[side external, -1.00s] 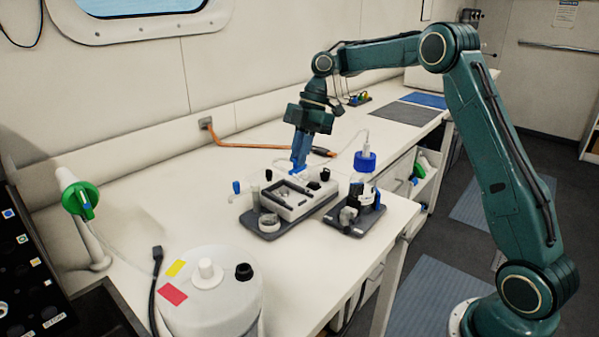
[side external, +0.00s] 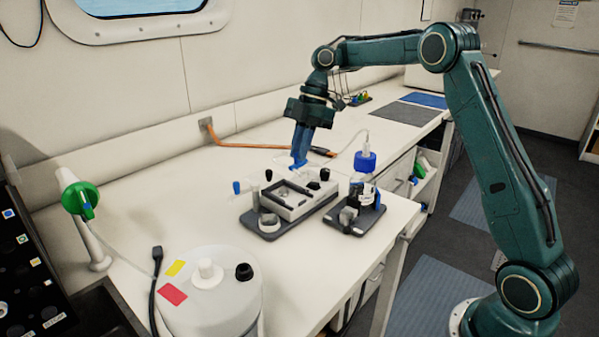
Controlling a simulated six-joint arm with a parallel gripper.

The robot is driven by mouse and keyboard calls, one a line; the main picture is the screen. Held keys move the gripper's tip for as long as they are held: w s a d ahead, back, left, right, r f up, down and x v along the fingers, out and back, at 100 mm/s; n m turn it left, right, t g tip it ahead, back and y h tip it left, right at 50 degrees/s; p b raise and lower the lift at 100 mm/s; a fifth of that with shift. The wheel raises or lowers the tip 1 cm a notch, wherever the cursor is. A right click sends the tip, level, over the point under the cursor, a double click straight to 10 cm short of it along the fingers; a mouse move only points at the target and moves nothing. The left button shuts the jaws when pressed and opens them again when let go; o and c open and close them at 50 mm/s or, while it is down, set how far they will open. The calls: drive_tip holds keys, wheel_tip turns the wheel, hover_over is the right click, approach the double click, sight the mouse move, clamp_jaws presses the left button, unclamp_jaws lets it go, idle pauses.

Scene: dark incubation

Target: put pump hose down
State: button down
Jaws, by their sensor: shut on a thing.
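My gripper (side external: 299,165) is over the back part of the grey-white pump unit (side external: 316,202), with its blue fingers pointing down. It is shut on what looks like the end of the thin pale pump hose (side external: 343,148). The held end is small and mostly hidden by the fingers. The hose appears to run right to the top of a bottle with a blue cap (side external: 366,161). The bottle stands in a dark holder (side external: 350,218) to the right of the pump unit. I cannot tell whether the hose end touches the unit.
A white tank (side external: 225,305) with yellow and red labels stands in front. The white bench top (side external: 180,200) is clear left of the pump unit.

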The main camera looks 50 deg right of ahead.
drive_tip(key=shift+s+a+r, duration=0.35)
drive_tip(key=shift+s, duration=0.05)
drive_tip(key=s+a+r, duration=0.2)
drive_tip(key=s+a, duration=0.2)
drive_tip(key=s, duration=0.2)
drive_tip(key=s+a+r, duration=0.2)
drive_tip(key=s+a, duration=0.2)
drive_tip(key=s, duration=0.3)
drive_tip(key=shift+a+r, duration=0.15)
drive_tip(key=shift+r, duration=0.1)
wheel_tip(320, 180, down, 20)
idle(0.6)
drive_tip(key=shift+f, duration=0.1)
drive_tip(key=c, duration=1.5)
unclamp_jaws()
drive_tip(key=shift+o, duration=0.2)
